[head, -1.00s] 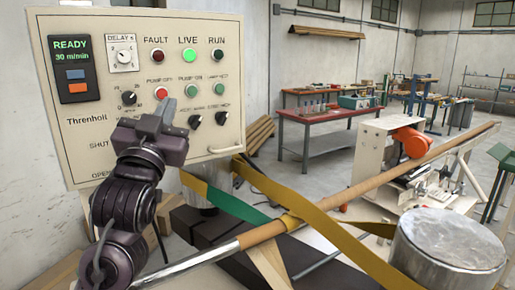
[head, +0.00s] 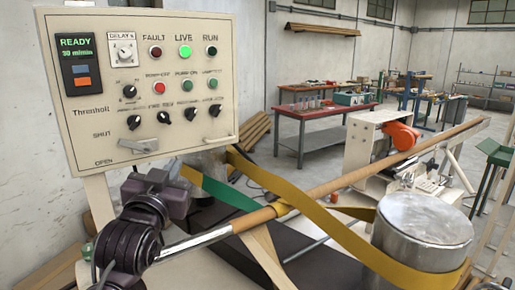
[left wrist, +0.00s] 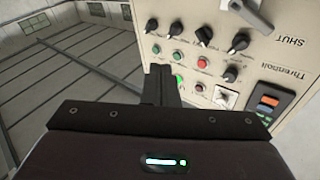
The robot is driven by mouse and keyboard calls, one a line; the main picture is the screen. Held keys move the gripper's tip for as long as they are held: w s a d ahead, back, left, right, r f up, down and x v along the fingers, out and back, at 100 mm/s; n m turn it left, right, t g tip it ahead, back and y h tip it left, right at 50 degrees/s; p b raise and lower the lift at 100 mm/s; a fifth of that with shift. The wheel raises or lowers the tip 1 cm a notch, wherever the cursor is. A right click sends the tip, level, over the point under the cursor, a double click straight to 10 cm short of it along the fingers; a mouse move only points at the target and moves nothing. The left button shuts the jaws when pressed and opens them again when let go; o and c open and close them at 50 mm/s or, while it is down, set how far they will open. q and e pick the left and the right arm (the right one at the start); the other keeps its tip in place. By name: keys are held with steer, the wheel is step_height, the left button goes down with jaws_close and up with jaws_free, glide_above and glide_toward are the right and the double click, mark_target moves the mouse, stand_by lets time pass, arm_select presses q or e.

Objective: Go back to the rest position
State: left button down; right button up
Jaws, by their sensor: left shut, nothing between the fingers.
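My left gripper (head: 165,180) is shut and empty. It is below the control panel (head: 85,110), apart from it, with my left arm coming up from the bottom left. In the left wrist view its closed fingers (left wrist: 162,85) stand in front of the panel (left wrist: 285,70), which appears upside down there. The panel carries a display reading READY (head: 77,44), a lit green LIVE lamp (head: 184,50), buttons, knobs and a pale lever (head: 140,146) near SHUT and OPEN. My right gripper is out of view.
A long mandrel (head: 350,180) runs diagonally, with a yellow belt (head: 330,220) looped around it and a metal drum (head: 425,230) at right. A green strip (head: 225,195) lies close to the gripper. A red-topped table (head: 315,110) stands farther back; the floor between is partly open.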

arm_select(q)
steer(key=s+f+g, duration=0.4)
steer(key=s+f, duration=0.1)
steer(key=f, duration=0.7)
steer(key=s+f+g, duration=0.4)
steer(key=f, duration=0.9)
steer(key=s+a+f+g, duration=0.2)
steer(key=s+f+g, duration=0.6)
steer(key=s+f, duration=0.8)
steer(key=s+f+g+b, duration=0.1)
steer(key=s+f, duration=0.2)
steer(key=f, duration=1.4)
steer(key=s+f+g, duration=0.1)
steer(key=s+f, duration=0.3)
steer(key=f, duration=1.2)
steer(key=s+a+f+y+b, duration=0.1)
steer(key=s+a+f, duration=0.3)
steer(key=s+f, duration=1)
steer(key=s, duration=0.2)
steer(key=shift+s+f+g, duration=0.25)
steer(key=shift+s+g, duration=0.05)
steer(key=shift+s, duration=0.1)
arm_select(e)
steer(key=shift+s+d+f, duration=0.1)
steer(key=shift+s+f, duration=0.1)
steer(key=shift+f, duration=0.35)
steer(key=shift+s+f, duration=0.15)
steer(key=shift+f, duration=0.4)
